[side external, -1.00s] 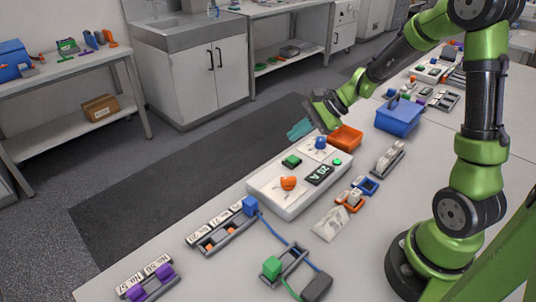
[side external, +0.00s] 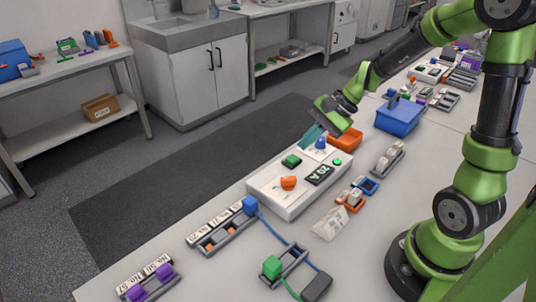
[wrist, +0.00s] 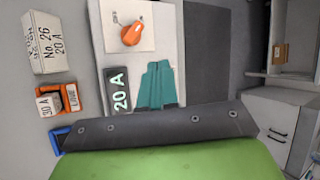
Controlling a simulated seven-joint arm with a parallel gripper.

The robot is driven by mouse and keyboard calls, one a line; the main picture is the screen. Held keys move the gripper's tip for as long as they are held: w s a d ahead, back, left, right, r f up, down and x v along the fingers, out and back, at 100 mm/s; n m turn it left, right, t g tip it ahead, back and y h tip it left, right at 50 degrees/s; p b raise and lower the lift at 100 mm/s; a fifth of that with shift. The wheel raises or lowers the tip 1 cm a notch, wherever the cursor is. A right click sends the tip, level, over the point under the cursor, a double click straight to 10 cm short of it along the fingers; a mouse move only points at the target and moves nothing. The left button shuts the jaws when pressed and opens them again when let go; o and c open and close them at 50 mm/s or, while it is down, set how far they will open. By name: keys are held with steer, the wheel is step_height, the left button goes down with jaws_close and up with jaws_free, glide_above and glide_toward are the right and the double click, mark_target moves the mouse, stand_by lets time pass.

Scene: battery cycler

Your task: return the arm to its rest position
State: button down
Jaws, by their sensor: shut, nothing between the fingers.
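My gripper (side external: 309,139) has teal fingers, closed together with nothing between them. In the side view it is raised near the far end of the white cycler box (side external: 270,190), tilted down and to the left. In the wrist view the closed fingers (wrist: 158,72) appear over the box, beside its "20 A" display (wrist: 118,91). The orange knob (side external: 288,183), green block (side external: 291,161) and blue knob (side external: 321,143) are on the box's top. The orange knob also shows in the wrist view (wrist: 132,34).
An orange bin (side external: 346,140) and a blue bin (side external: 399,117) stand beyond the box. Battery holders (side external: 222,232), a green-and-grey holder (side external: 285,266) with cables, and a paper tag (side external: 330,224) lie on the bench. Open floor (side external: 180,175) is left of the bench.

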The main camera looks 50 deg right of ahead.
steer(key=s+a+r+n+t+h, duration=0.2)
steer(key=s+a+r+n, duration=0.4)
steer(key=s+r+n, duration=0.5)
steer(key=shift+s+a+r+h, duration=0.35)
steer(key=shift+s+r+h, duration=0.15)
steer(key=shift+s+h, duration=0.15)
stand_by(3.6)
